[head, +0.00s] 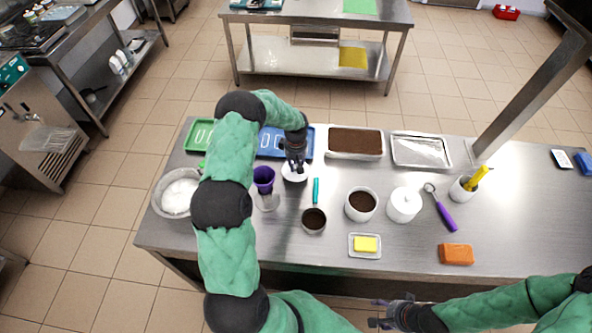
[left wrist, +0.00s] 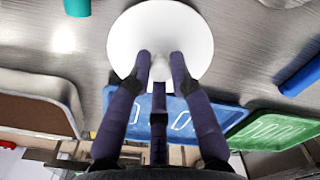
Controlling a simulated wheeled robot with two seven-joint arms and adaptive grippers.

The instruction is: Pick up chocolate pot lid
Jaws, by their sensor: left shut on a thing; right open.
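A round white lid (head: 291,177) with a knob is under my left gripper (head: 295,168), beyond the teal-handled scoop. In the left wrist view the lid (left wrist: 135,28) appears as a white disc, with the fingers (left wrist: 162,66) closed on its central knob. I cannot tell whether the lid touches the counter. An uncovered white pot (head: 348,207) with brown contents stands to the right and nearer. A second white pot (head: 403,207) beside it has its lid on. My right gripper (head: 390,312) is open and empty at the counter's front side.
The blue tray (head: 270,143) lies just behind my left gripper.

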